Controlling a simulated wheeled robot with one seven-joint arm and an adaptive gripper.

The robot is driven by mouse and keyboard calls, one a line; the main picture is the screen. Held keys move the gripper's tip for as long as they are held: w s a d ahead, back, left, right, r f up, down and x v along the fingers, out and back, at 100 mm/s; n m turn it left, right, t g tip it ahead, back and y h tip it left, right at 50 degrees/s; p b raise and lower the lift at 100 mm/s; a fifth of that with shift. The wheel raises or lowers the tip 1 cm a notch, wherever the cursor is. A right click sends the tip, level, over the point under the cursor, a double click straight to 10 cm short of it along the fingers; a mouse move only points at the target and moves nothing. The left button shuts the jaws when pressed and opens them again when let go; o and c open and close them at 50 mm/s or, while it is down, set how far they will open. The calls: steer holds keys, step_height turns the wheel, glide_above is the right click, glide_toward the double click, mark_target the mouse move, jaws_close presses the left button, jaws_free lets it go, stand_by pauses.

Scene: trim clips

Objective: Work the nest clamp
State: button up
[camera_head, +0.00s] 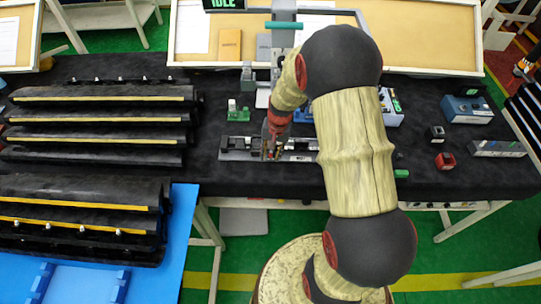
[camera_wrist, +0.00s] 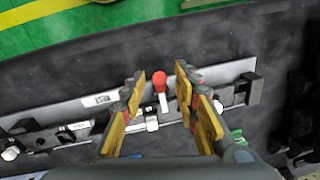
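The nest (camera_head: 236,155) is a long grey plate with black fittings on the dark table, partly hidden by my gripper in the head view. The same plate (camera_wrist: 95,101) runs across the wrist view. A red-tipped clamp lever (camera_wrist: 159,80) stands near its middle, with a pale metal shank below the tip. My gripper (camera_wrist: 160,76) is open, its two yellow-padded fingers apart, one on each side of the lever in the picture. I cannot tell whether they touch it. In the head view my gripper (camera_head: 271,148) points down over the nest.
Black trim parts with yellow strips (camera_head: 100,140) fill racks at the left. A green fixture (camera_head: 238,114) stands just behind the nest. A grey post with a teal bar (camera_head: 284,25) rises behind. A red block (camera_head: 445,161) and a blue box (camera_head: 467,110) sit right.

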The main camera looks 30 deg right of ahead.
steer(key=shift+f, duration=0.6)
steer(key=c, duration=0.4)
steer(key=c, duration=0.3)
jaws_close()
